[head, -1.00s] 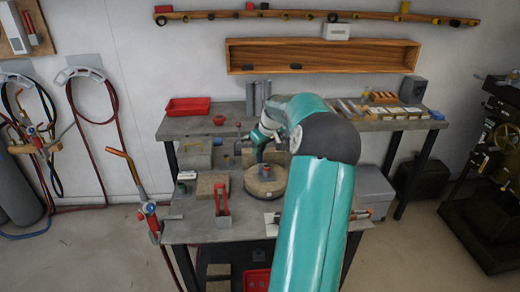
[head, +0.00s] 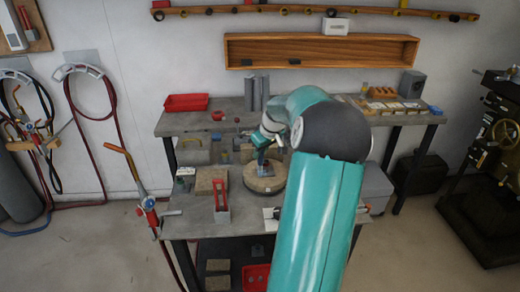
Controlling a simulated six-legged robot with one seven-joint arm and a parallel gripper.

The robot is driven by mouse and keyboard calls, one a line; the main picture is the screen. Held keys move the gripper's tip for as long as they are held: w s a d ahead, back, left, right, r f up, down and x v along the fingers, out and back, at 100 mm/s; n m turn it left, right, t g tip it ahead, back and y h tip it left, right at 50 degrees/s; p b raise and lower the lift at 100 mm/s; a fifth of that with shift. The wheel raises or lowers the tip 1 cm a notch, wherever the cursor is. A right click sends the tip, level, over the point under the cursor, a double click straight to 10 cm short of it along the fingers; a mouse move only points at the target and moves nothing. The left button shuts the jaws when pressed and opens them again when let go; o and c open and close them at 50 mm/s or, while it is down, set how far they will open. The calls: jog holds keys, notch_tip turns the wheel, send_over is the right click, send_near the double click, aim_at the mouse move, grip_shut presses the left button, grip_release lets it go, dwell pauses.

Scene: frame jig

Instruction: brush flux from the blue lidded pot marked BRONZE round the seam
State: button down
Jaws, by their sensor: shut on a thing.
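My gripper (head: 264,161) is low over the round turntable (head: 277,187) on the front bench. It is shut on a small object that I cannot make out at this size. A bluish, reddish workpiece (head: 268,171) stands at the middle of the turntable, mostly hidden by my gripper. I cannot tell whether the held object touches it, and the seam cannot be made out. A small blue item (head: 216,142) stands left of my gripper on the bench, and another blue item (head: 435,112) is at the right end of the back bench. No BRONZE marking is legible on either.
A red upright stand (head: 221,200) and a tan block (head: 211,180) are left of the turntable. A torch (head: 149,208) is at the bench's left edge. A red tray (head: 186,102) sits on the back bench. My arm hides the bench's right part.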

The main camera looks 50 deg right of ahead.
jog(key=shift+s+a, duration=0.1)
jog(key=shift+w+d, duration=1.8)
jog(key=shift+w, duration=0.05)
jog(key=shift+s+a+f, duration=0.1)
jog(key=shift+s+a, duration=1.7)
jog(key=shift+s, duration=0.05)
jog(key=shift+r, duration=3.55)
